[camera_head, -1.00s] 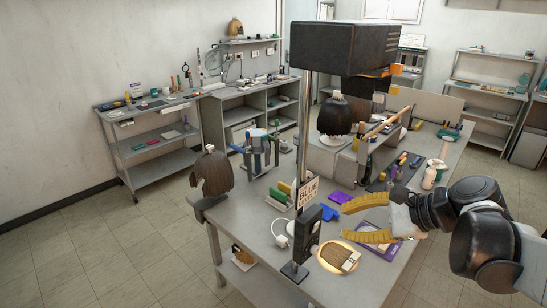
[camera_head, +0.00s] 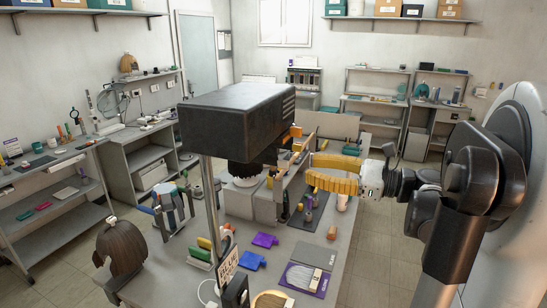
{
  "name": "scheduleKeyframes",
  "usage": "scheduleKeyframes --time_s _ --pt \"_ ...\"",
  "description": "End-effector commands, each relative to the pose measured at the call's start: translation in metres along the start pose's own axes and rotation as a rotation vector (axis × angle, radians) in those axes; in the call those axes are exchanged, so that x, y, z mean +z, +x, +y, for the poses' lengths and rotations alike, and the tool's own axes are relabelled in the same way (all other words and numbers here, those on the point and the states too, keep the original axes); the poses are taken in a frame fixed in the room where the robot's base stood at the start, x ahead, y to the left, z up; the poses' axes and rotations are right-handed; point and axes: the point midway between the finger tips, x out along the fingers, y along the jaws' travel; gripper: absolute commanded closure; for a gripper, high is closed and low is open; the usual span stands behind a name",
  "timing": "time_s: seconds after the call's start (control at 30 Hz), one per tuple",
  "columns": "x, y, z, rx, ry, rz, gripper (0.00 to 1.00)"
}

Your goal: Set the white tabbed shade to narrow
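My gripper (camera_head: 309,170) has two ribbed yellow fingers pointing left, with a gap between the tips. It is open and nothing shows between the fingers. It hangs above the right part of the grey workbench (camera_head: 330,262). A large dark box-shaped head (camera_head: 238,122) on a metal post (camera_head: 211,205) stands left of my gripper. Behind and below this head, a dark brush-like piece (camera_head: 246,168) sits over a pale round base (camera_head: 246,182). I cannot pick out a white tabbed shade for certain, nor read its setting.
Purple (camera_head: 264,240) and blue (camera_head: 251,261) pieces lie on the bench, with a purple-edged card (camera_head: 304,279) near the front. A brown wig-like object (camera_head: 121,247) is at the left end. Grey shelves (camera_head: 45,205) stand at the left wall. Floor shows at right.

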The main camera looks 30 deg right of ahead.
Motion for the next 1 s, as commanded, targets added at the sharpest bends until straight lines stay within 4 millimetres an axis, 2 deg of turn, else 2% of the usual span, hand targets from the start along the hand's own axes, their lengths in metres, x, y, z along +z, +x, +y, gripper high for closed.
scheduleKeyframes --time_s 0.1,0.33,0.5,0.77,0.87,1.0 --pt "0.0 0.027 0.001 0.005 -0.001 0.0 0.69" --pt "0.0 0.064 0.001 0.003 -0.001 0.001 0.69" --pt "0.0 0.074 0.001 0.001 -0.002 0.002 0.69" --pt "-0.001 0.075 0.0 0.0 -0.002 0.002 0.69" --pt "-0.001 0.075 0.0 0.0 -0.002 0.002 0.98" --pt "0.0 0.075 0.0 0.0 -0.002 0.002 1.0"
